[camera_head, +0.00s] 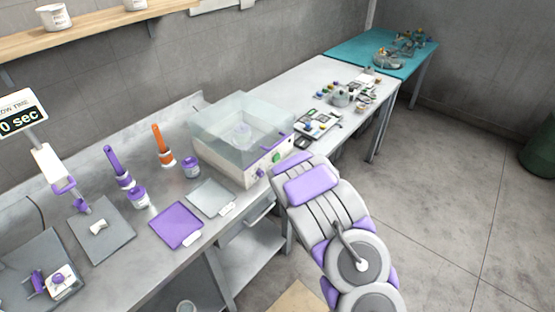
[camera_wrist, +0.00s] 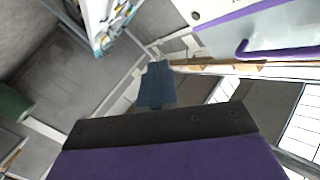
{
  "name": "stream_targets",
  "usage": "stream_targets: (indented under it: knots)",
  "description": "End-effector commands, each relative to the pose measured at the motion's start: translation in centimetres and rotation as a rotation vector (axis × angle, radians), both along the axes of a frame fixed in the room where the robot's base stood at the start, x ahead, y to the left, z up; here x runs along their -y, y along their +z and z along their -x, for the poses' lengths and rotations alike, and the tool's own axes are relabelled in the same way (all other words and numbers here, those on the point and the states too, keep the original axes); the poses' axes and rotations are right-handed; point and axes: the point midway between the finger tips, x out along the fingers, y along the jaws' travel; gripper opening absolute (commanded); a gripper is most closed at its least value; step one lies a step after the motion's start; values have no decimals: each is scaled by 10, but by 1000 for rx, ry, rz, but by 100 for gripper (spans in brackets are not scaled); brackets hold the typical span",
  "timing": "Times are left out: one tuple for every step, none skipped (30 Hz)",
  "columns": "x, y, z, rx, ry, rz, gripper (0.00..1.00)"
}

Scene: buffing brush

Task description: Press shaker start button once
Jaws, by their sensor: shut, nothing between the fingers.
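The shaker (camera_head: 240,178) is a white box with a clear lid on the bench in the head view. Its front panel carries a purple knob (camera_head: 260,173) and a small green control (camera_head: 276,157). I cannot tell for sure which one is the start button. My arm reaches up to the right of this panel, and its links hide my gripper there. In the wrist view my gripper (camera_wrist: 157,85) is shut and empty. A white surface with a purple strip (camera_wrist: 240,14) lies to its upper right, apart from the fingertips; it looks like part of the shaker.
A purple pad (camera_head: 176,225), a grey pad (camera_head: 210,197) and purple and orange handled tools stand left of the shaker. Small items and trays (camera_head: 317,124) lie to its right. A teal table (camera_head: 345,50) stands beyond.

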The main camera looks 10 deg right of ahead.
Motion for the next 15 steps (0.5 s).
stream_targets:
  knots:
    - [-2,-8,1,30,13,-7,0]
    - [-4,-10,1,53,24,-12,0]
    - [-7,-14,2,78,37,-18,0]
    - [-9,-15,2,100,47,-23,0]
    - [-11,-16,2,119,56,-26,0]
    - [-13,-18,3,140,65,-32,0]
    - [-15,-19,4,157,73,-36,0]
    - [-16,-20,5,170,80,-40,0]
    - [-18,-22,6,182,87,-44,0]
    - [-19,-23,6,192,92,-47,0]
    - [-20,-22,7,202,96,-49,0]
    - [-21,-22,7,212,101,-51,0]
    - [-21,-22,7,218,104,-53,0]
    - [-22,-22,8,221,105,-54,0]
    - [-22,-22,8,224,107,-54,0]
